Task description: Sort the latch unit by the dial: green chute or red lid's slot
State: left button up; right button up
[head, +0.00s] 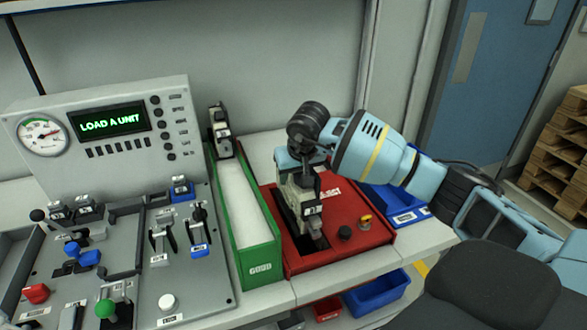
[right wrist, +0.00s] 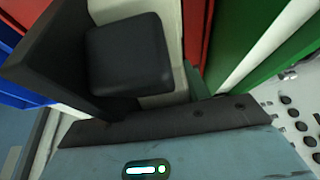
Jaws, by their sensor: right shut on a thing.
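My right gripper (head: 300,168) is shut on a beige and dark latch unit (head: 308,208) and holds it upright over the red lid (head: 362,212). The unit's lower end is at the lid's dark slot; I cannot tell how far it reaches in. In the right wrist view the cream body of the unit (right wrist: 162,98) shows beside a dark finger pad. The green chute (head: 258,258) stands just left of the lid. A second, similar latch unit (head: 221,132) stands at the chute's far end. The dial's (head: 43,136) needle points right, towards the red part. My left gripper is out of view.
The lid carries a black knob (head: 345,232).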

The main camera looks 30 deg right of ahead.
jog(key=shift+f+b, duration=0.3)
jog(key=shift+f, duration=0.65)
jog(key=o, duration=1.3)
jog(key=shift+f, duration=0.1)
jog(key=shift+v, duration=4)
